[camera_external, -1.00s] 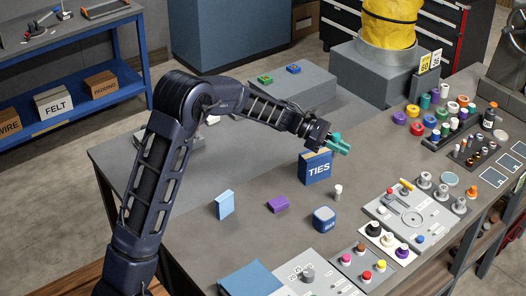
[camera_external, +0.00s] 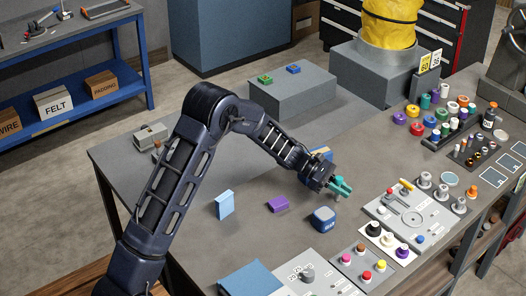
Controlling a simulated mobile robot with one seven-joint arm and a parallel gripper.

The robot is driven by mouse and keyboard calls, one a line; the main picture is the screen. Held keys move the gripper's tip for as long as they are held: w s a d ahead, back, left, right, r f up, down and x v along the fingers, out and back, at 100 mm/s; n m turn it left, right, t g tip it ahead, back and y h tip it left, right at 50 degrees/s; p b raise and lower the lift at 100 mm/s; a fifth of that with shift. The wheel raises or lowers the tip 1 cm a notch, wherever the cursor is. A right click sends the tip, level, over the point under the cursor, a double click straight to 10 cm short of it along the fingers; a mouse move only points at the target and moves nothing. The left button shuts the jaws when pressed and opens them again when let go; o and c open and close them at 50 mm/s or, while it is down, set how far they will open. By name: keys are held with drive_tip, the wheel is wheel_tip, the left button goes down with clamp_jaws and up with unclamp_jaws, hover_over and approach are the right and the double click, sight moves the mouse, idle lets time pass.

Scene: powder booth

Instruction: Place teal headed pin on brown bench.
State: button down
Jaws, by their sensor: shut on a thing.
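A dark blue rounded box (camera_external: 323,218) stands just in front of my gripper. A purple block (camera_external: 278,204) and a light blue box (camera_external: 224,204) stand to the left. A grey fixture plate (camera_external: 411,216) and a white bench (camera_external: 372,232) with dark-headed pins are to the right.

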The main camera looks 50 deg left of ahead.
drive_tip(key=shift+f, duration=2.75)
drive_tip(key=c, duration=1.4)
unclamp_jaws()
drive_tip(key=shift+f, duration=0.1)
drive_tip(key=shift+c, duration=0.2)
drive_tip(key=shift+s+a+r, duration=0.1)
drive_tip(key=shift+a+r, duration=0.1)
drive_tip(key=shift+a, duration=0.05)
drive_tip(key=v, duration=1.1)
drive_tip(key=shift+s+a+r, duration=0.1)
drive_tip(key=shift+a, duration=0.1)
